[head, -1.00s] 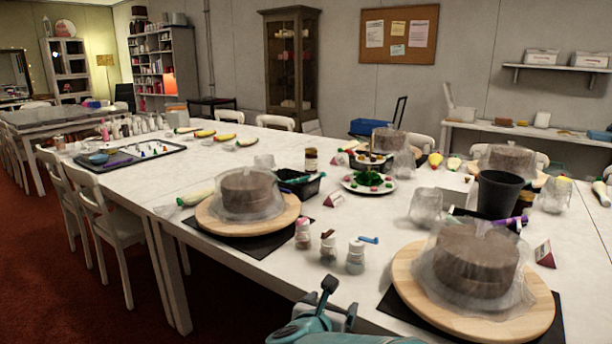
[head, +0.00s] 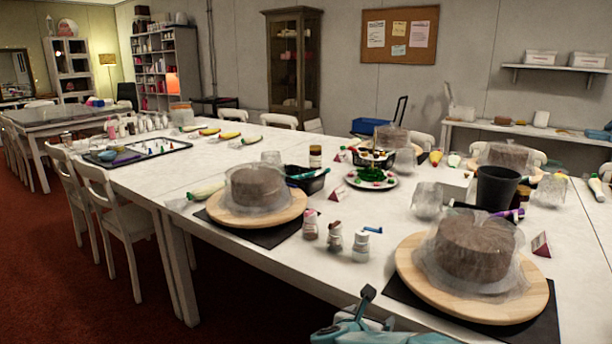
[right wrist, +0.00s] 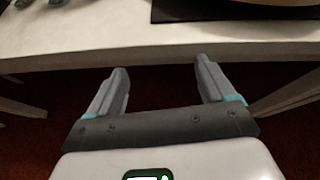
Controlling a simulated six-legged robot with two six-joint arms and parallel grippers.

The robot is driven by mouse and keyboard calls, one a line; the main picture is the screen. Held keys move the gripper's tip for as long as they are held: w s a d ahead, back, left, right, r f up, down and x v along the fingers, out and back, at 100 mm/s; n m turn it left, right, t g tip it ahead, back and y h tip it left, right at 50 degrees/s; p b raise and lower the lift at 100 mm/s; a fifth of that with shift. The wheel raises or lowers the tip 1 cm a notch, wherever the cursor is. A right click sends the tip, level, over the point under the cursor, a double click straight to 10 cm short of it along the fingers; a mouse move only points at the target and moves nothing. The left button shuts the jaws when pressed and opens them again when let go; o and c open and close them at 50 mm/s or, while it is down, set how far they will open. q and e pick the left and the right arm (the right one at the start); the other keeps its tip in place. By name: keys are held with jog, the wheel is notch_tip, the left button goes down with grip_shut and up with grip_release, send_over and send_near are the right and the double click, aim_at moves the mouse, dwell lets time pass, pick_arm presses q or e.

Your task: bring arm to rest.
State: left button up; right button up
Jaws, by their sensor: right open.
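My right gripper (right wrist: 160,85) is open and empty in the right wrist view, its two grey fingers spread apart. It is over the dark red floor, just short of the white table's edge (right wrist: 150,54). In the head view part of my right arm and gripper (head: 366,305) shows at the bottom, in front of the table's near edge. It touches nothing that I can see. My left gripper is not in view.
Two cakes under clear wrap (head: 474,248) (head: 257,189) stand on wooden turntables (head: 530,300) (head: 230,214) on black mats. Small jars (head: 334,240) stand between them. A black cup (head: 496,187) is at the right. White chairs (head: 125,215) line the left side.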

jog(key=s+d+f+n+g, duration=0.1)
jog(key=s+d+f+n, duration=0.15)
jog(key=d+f, duration=0.55)
jog(key=s+f+n+g+y, duration=0.1)
jog(key=s+f+n+y, duration=0.1)
jog(key=s+f+n, duration=0.5)
jog(key=s+f+n+g+y, duration=0.2)
jog(key=s+f+n, duration=0.3)
jog(key=f, duration=0.5)
jog(key=s+a+f+n+g+y, duration=0.25)
jog(key=s+a+n, duration=0.25)
jog(key=s+n, duration=0.65)
jog(key=s+a+f+n+g+y, duration=0.2)
jog(key=s+a+n+g+y, duration=0.25)
jog(key=s+n, duration=0.7)
notch_tip(320, 180, up, 18)
jog(key=w+n+p, duration=0.2)
jog(key=p, duration=1.5)
jog(key=shift+a+t, duration=0.25)
jog(key=shift+t, duration=0.15)
jog(key=shift+f, duration=0.1)
